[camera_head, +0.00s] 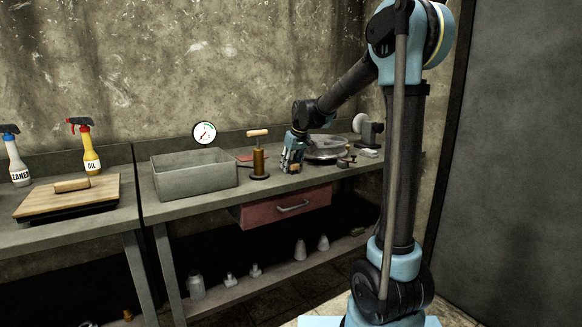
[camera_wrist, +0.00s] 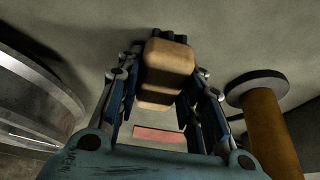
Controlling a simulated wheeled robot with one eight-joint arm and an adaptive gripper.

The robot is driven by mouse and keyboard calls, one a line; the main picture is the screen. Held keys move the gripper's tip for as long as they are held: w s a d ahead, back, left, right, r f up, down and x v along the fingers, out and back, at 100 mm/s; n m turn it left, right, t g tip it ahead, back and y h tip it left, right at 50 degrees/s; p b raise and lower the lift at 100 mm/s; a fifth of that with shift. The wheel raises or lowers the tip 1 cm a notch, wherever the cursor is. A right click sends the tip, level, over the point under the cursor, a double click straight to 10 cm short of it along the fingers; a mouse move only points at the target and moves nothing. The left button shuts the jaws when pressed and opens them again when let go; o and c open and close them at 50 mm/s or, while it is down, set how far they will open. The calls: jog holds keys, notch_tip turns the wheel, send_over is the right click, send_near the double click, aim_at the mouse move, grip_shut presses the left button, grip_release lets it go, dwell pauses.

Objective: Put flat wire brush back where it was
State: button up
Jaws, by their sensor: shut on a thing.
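My gripper (camera_head: 291,160) is low over the bench, between the upright tool with the brass body and the round metal pan. In the wrist view my gripper (camera_wrist: 165,76) is shut on a light wooden block, which I take to be the flat wire brush (camera_wrist: 167,60). The block sits between the two blue fingers, and no bristles show. In the head view the brush is hidden by the gripper or too small to make out. I cannot tell whether it touches the bench.
The brass tool (camera_head: 259,163) stands close on the gripper's left in the head view. The metal pan (camera_head: 325,153) is close on its right. A grey bin (camera_head: 195,178) is further left. A small reddish flat thing (camera_wrist: 158,135) shows beyond the fingers. A red drawer (camera_head: 288,208) hangs below.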

jog(key=o, duration=1.1)
jog(key=v, duration=1.2)
jog(key=s+d+f+m, duration=0.2)
jog(key=s+d+f, duration=0.2)
jog(key=s+d, duration=0.55)
jog(key=s+d+f+m+h, duration=0.1)
jog(key=s+d+f, duration=0.3)
jog(key=s, duration=0.5)
jog(key=s+d+f+m+g, duration=0.1)
jog(key=s+d+f, duration=0.3)
jog(key=s+f, duration=0.5)
jog(key=s+d+f+m+h, duration=0.1)
jog(key=s+d+f+m, duration=0.1)
jog(key=s+d+f, duration=0.2)
jog(key=s+f, duration=0.3)
jog(key=s, duration=0.2)
jog(key=shift+f+m+g+h, duration=0.25)
jog(key=shift+m+g+h, duration=0.05)
jog(key=shift+s, duration=0.1)
